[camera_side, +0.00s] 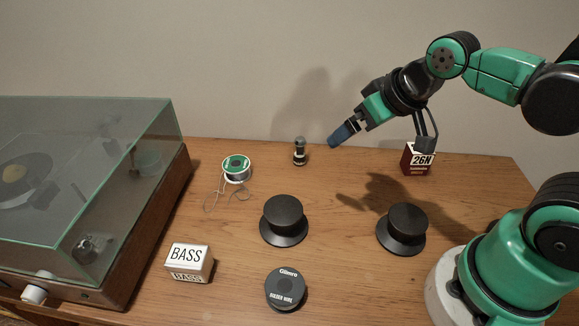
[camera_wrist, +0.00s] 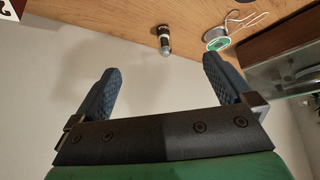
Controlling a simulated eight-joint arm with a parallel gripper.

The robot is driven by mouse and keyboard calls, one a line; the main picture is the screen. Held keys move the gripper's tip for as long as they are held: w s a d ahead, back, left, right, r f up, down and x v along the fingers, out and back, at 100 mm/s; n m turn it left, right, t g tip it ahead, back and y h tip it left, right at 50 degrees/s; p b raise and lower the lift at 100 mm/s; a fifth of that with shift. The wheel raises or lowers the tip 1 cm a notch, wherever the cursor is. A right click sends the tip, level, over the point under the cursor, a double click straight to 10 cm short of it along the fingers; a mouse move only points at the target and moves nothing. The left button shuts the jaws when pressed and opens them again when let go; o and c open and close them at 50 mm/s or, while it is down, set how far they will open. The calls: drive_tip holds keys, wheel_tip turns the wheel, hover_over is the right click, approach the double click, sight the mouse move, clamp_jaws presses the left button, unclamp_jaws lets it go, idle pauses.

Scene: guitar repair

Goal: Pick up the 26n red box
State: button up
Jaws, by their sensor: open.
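The 26N red box (camera_side: 417,160) stands upright near the back edge of the table, right of centre, in the side view. It has a white upper part with "26N" on it and a dark red lower part. Part of my wrist crosses in front of its top. A corner of a white and dark red box, likely the same one, shows at the top left of the wrist view (camera_wrist: 8,10). My gripper (camera_side: 340,135) is in the air above the table's back, left of the box and apart from it. In the wrist view its two fingers (camera_wrist: 157,82) are spread and empty.
A small dark cylinder (camera_side: 299,152) and a solder spool (camera_side: 236,168) stand left of my gripper. Two black knobs (camera_side: 284,218) (camera_side: 402,228), a BASS box (camera_side: 189,262) and a round black tin (camera_side: 286,289) sit nearer the front. A turntable (camera_side: 150,235) fills the left.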

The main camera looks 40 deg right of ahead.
sight(418, 156)
drive_tip(key=s+d+f+m+g, duration=0.1)
drive_tip(key=d+f+m+g, duration=0.1)
drive_tip(key=d, duration=0.3)
drive_tip(key=s+d+f+m+g, duration=0.1)
drive_tip(key=d+f+m+g, duration=0.1)
drive_tip(key=d, duration=0.4)
drive_tip(key=s+d+f+m+g, duration=0.1)
drive_tip(key=d+f+m+g, duration=0.1)
drive_tip(key=d, duration=0.3)
drive_tip(key=shift+s+d+f+m+g, duration=0.35)
drive_tip(key=shift+f+m, duration=0.2)
drive_tip(key=shift+m, duration=0.25)
drive_tip(key=shift+s+d+f, duration=0.15)
drive_tip(key=shift+f, duration=2.7)
drive_tip(key=c, duration=1.5)
drive_tip(key=shift+r, duration=0.15)
